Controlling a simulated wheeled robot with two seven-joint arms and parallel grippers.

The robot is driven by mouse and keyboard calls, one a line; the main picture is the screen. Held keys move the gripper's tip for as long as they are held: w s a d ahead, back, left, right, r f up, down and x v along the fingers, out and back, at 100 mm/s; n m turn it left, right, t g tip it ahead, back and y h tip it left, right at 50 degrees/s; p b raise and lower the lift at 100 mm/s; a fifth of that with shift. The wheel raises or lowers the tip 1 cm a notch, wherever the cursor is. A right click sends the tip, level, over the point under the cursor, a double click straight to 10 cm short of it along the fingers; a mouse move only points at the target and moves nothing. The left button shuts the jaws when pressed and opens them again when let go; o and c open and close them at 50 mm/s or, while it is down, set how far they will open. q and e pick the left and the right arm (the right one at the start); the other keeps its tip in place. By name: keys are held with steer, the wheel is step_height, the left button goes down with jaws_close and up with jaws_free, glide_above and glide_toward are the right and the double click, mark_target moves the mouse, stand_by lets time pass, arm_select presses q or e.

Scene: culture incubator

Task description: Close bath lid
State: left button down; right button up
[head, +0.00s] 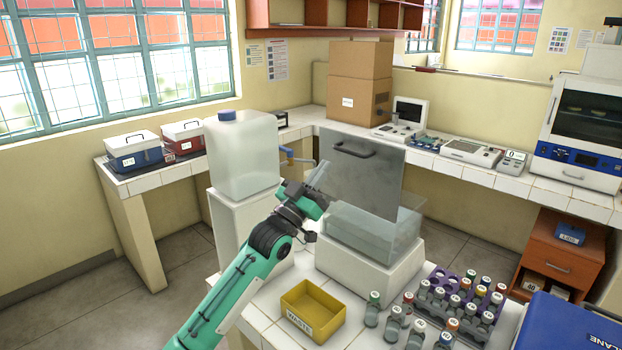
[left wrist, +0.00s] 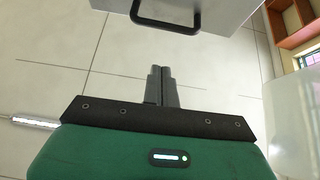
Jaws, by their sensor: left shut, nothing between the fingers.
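The bath (head: 372,236) is a clear tank on a white base, on the tiled bench. Its grey lid (head: 365,185) stands raised, close to upright, with a dark bar handle (head: 354,149) near its top edge. In the left wrist view the lid (left wrist: 215,8) and its handle (left wrist: 165,22) show at the top, beyond my fingertips. My left gripper (head: 321,172) is to the left of the lid in the head view. Its fingers (left wrist: 160,73) are together and empty, apart from the handle. My right gripper is not in view.
A white carboy with a blue cap (head: 240,155) stands left of the bath. A yellow waste bin (head: 313,311) sits in front of it. Several capped vials in a purple rack (head: 462,292) and a blue box (head: 570,325) are at right.

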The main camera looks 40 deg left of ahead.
arm_select(q)
steer(key=w+p, duration=0.2)
steer(key=w, duration=0.4)
steer(key=shift+d+r, duration=0.25)
steer(key=shift+r, duration=0.2)
steer(key=shift+w+p, duration=0.15)
steer(key=shift+p, duration=0.2)
